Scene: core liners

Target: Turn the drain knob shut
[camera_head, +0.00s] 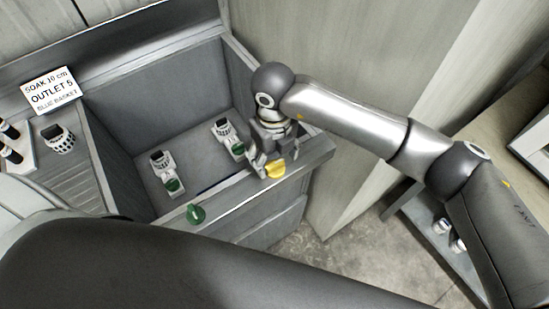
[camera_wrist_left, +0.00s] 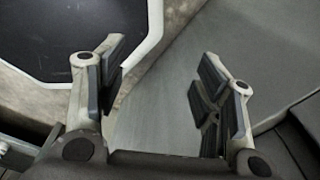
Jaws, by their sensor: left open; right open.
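A yellow knob (camera_head: 275,169) sits on the front rim of the grey tank (camera_head: 195,74). A green knob (camera_head: 195,213) sits further left on the same rim. I cannot tell from markings which is the drain knob. My right gripper (camera_head: 267,166) points down at the yellow knob, its open fingers close around it; contact is not clear. My left gripper (camera_wrist_left: 160,75) is open and empty in the left wrist view, above a plain grey surface. It is outside the head view.
White-and-grey fittings (camera_head: 229,138) (camera_head: 166,173) with green parts stand in the tank. A sign (camera_head: 50,90) reads "SOAK 10 cm, OUTLET 5, BLUE BASKET". A small slotted basket (camera_head: 59,139) stands on the left ledge. A pale wall (camera_head: 350,70) rises behind my right arm.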

